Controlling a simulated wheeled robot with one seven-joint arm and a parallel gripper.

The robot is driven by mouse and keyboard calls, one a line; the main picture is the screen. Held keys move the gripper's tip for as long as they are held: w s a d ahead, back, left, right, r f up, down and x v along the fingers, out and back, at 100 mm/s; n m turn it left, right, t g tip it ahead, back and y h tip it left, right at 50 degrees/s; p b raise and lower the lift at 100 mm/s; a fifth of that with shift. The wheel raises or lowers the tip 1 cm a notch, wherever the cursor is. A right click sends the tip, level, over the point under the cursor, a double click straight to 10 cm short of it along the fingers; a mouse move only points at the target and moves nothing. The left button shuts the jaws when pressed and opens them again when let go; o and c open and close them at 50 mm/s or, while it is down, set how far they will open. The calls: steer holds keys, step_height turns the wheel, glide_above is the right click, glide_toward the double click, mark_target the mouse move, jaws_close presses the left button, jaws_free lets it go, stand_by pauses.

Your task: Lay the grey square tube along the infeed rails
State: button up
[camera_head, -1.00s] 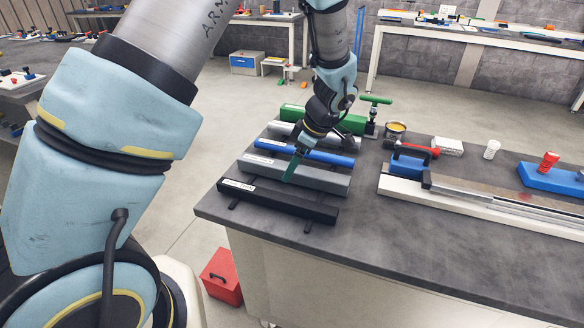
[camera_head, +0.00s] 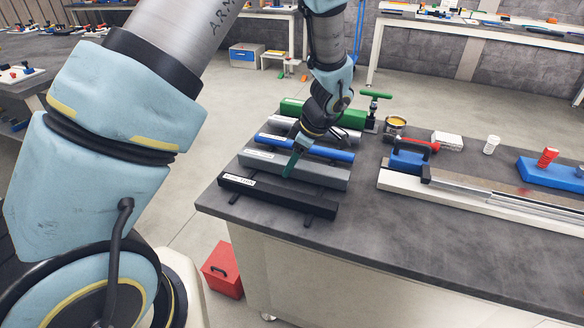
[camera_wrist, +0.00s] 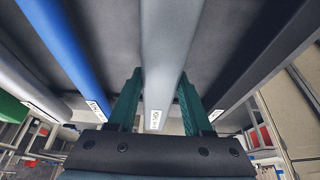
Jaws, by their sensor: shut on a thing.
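The grey square tube (camera_head: 315,173) lies on the rack at the left of the bench, between the blue tube and the black tube. My gripper (camera_head: 289,166) is over it with its green fingers pointing down. In the wrist view the grey tube (camera_wrist: 168,60) runs between the two green fingers of my gripper (camera_wrist: 158,98), with its white label near my wrist. My gripper is shut on the grey tube, which appears to rest still on the rack. The infeed rails (camera_head: 480,190) lie along the right of the bench top.
The black tube (camera_head: 280,198) lies in front, the blue tube (camera_head: 325,152) behind, with a silver tube (camera_head: 345,133) and a green tube (camera_head: 291,107) farther back. A blue block (camera_head: 408,161) stands at the rails' left end. Bare bench top lies between rack and rails.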

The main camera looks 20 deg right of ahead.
jaws_close()
stand_by(0.7)
